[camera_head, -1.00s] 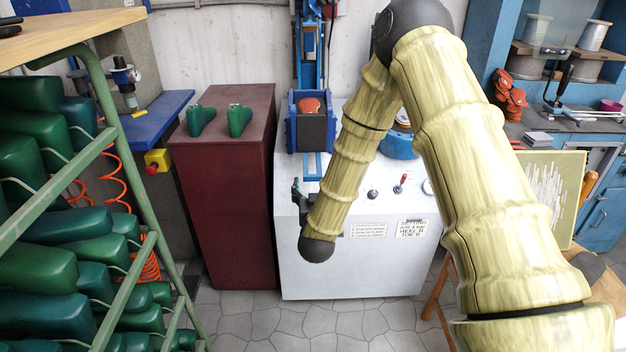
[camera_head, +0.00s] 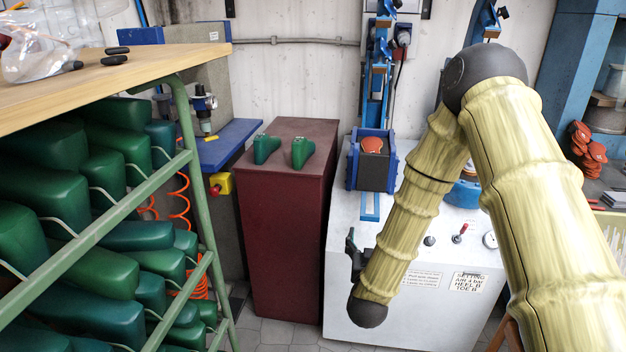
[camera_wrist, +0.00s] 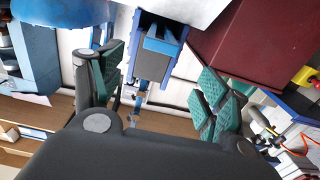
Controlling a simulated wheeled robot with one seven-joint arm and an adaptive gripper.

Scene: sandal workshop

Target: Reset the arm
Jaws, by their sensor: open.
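My arm shows on the right of the head view, folded, in pale bamboo-like segments with dark joints. My gripper (camera_head: 352,250) is partly seen at the left side of the forearm's lower end, in front of the white machine. In the wrist view my gripper (camera_wrist: 155,95) is open, its two green-padded fingers wide apart. Nothing is between the fingers. The blue part of the machine (camera_wrist: 152,58) shows beyond the gap, apart from the fingers.
A maroon cabinet (camera_head: 285,220) bears two green shoe lasts (camera_head: 284,150). The white machine (camera_head: 400,305) stands right of it. A green rack (camera_head: 150,192) full of green lasts is at the left, under a wooden tabletop (camera_head: 100,85). A little floor shows between.

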